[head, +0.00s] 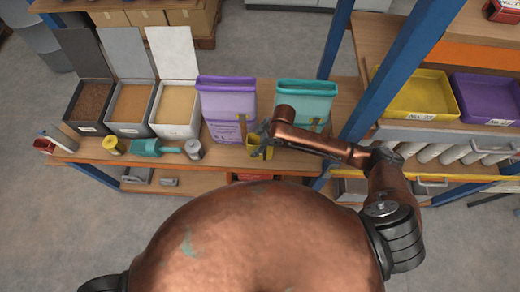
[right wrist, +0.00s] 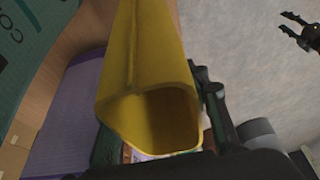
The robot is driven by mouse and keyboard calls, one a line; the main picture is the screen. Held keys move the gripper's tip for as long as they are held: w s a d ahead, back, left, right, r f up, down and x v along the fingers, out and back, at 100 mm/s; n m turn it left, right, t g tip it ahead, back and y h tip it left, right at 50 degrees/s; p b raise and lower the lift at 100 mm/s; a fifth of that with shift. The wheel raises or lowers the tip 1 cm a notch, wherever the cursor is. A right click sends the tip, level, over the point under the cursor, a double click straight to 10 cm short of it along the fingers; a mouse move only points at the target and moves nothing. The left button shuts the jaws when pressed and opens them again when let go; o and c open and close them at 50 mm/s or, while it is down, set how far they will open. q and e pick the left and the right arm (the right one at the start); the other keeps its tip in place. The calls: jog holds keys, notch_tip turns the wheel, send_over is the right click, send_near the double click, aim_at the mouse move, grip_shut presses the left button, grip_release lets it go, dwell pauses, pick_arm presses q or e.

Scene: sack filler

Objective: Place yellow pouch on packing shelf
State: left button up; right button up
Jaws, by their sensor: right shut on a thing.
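The yellow pouch (head: 262,153) is upright at the front edge of the wooden bench, between the purple and teal bags. My right gripper (head: 266,130) is shut on it. In the right wrist view the pouch (right wrist: 150,75) fills the middle, with its open mouth facing the camera. I cannot tell whether its base touches the bench. The shelf unit (head: 372,62) at the right has a wooden board carrying a yellow tray (head: 415,100) and a purple tray (head: 490,105). My left gripper (right wrist: 297,28) shows in the right wrist view, fingers apart and empty; the head view hides it.
A purple bag (head: 228,100) and a teal bag (head: 305,98) stand on the bench (head: 75,152). Several lidded bins, including one grey bin (head: 172,130), stand at the left. A blue post (head: 385,75) separates bench and shelf.

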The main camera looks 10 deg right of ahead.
jog(key=shift+w+d+f, duration=0.1)
jog(key=shift+d+f, duration=0.6)
jog(key=shift+f, duration=0.15)
jog(key=shift+d+f, duration=0.15)
jog(key=shift+f, duration=0.75)
jog(key=shift+d+f, duration=0.1)
jog(key=shift+f, duration=0.8)
jog(key=o, duration=0.8)
jog(key=shift+o, duration=0.2)
jog(key=v, duration=1.2)
jog(key=shift+p, duration=0.4)
